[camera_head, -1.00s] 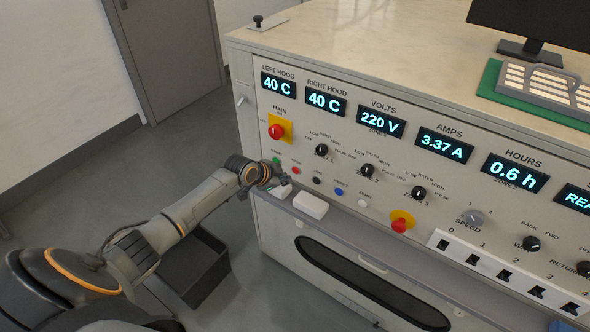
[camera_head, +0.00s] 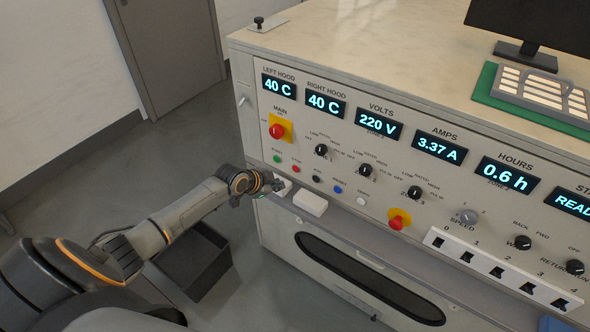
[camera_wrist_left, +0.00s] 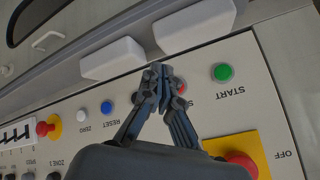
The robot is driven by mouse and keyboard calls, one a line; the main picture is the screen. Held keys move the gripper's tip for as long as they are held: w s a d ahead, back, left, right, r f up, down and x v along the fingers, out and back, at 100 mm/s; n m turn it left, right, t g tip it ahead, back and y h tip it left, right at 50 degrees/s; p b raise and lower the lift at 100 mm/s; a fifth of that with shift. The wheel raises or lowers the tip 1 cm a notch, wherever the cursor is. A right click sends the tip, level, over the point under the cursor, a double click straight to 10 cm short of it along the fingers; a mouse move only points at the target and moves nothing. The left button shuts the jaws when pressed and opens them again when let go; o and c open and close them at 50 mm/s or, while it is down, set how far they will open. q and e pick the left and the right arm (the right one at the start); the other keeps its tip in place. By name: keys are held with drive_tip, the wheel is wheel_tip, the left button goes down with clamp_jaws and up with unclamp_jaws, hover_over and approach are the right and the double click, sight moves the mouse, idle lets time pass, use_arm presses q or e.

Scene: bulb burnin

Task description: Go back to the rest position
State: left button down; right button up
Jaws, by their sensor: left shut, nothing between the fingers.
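My left gripper (camera_head: 276,187) is at the left end of the control panel (camera_head: 262,215), just in front of its lower button row. In the left wrist view the gripper (camera_wrist_left: 161,72) has its fingertips together with nothing between them. It partly hides a red button (camera_wrist_left: 181,88) there. The green START button (camera_wrist_left: 222,72) is beside the fingertips. The left arm (camera_head: 185,213) reaches in from the lower left. My right gripper is not in either view.
Two white blocks, one of them (camera_head: 310,202) clear in the head view, sit on the ledge below the buttons. A red main knob (camera_head: 276,131) is above. A dark open bin (camera_head: 190,265) stands on the floor under the arm.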

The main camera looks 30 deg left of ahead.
use_arm(q)
drive_tip(key=s+d+f+n+g+y, duration=0.1)
drive_tip(key=s+f+n+g, duration=0.1)
drive_tip(key=s+f, duration=1)
drive_tip(key=s+d+f+n+g+y, duration=0.1)
drive_tip(key=s+d+f+n+g, duration=0.15)
drive_tip(key=s+f, duration=0.9)
drive_tip(key=s+d+f+g, duration=0.1)
drive_tip(key=s+d+f, duration=0.2)
drive_tip(key=s, duration=0.6)
drive_tip(key=s+d+f+n+g, duration=0.1)
drive_tip(key=s+d+f, duration=0.3)
drive_tip(key=s, duration=0.5)
drive_tip(key=s+d+f+n+g, duration=0.1)
drive_tip(key=s+d+f, duration=0.3)
drive_tip(key=s+f, duration=0.3)
drive_tip(key=shift+s, duration=1.1)
drive_tip(key=shift+n, duration=0.25)
